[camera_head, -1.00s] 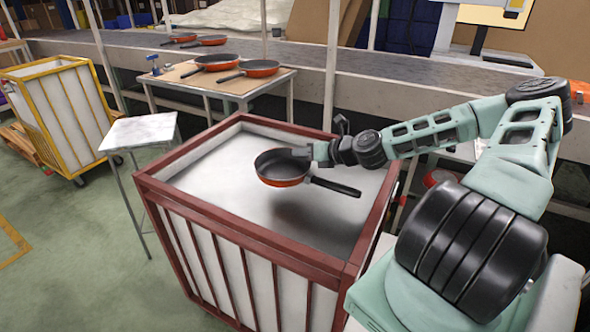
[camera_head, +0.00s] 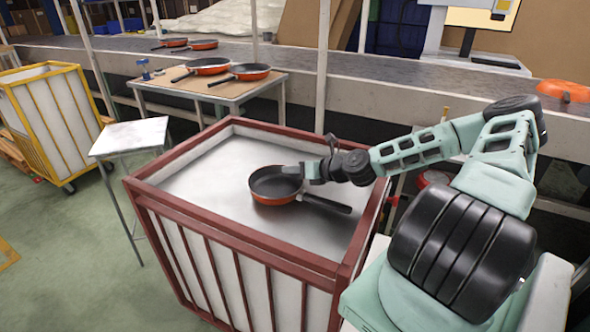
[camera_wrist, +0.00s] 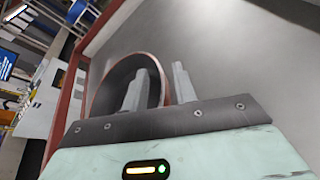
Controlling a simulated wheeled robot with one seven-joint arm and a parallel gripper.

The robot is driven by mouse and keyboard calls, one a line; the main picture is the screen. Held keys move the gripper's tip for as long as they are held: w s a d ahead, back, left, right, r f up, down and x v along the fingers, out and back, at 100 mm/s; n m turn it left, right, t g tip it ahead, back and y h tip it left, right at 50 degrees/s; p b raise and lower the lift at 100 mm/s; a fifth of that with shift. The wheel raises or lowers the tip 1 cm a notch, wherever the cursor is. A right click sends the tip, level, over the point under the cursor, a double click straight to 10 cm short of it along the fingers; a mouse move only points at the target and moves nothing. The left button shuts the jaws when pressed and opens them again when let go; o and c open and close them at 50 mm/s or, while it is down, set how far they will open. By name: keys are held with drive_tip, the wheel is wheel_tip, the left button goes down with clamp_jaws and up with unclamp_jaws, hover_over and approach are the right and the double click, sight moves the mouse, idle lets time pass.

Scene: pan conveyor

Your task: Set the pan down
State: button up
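The pan (camera_head: 272,197), orange-red outside and dark inside with a black handle, is level over the pale top inside the red-framed cart (camera_head: 225,253). It is very low, at or just above that surface; I cannot tell if it touches. Its handle points right and toward the front. My gripper (camera_head: 292,171) is at the pan's far right rim. In the wrist view my gripper (camera_wrist: 160,75) has one finger inside the pan (camera_wrist: 100,88) and one outside, with the rim between them. It looks shut on the rim.
A small table (camera_head: 212,91) behind the cart holds two pans. Two more pans are on the conveyor (camera_head: 120,49) at the back, and another orange pan (camera_head: 563,91) is at right. A stool (camera_head: 130,137) and a yellow cart (camera_head: 60,120) stand left. The cart top around the pan is clear.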

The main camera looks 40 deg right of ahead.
drive_tip(key=shift+r, duration=0.15)
drive_tip(key=p+v, duration=0.1)
drive_tip(key=v, duration=0.9)
drive_tip(key=shift+s+r, duration=0.25)
drive_tip(key=shift+r, duration=0.05)
drive_tip(key=shift+s+d+p, duration=0.2)
drive_tip(key=shift+s+p, duration=0.5)
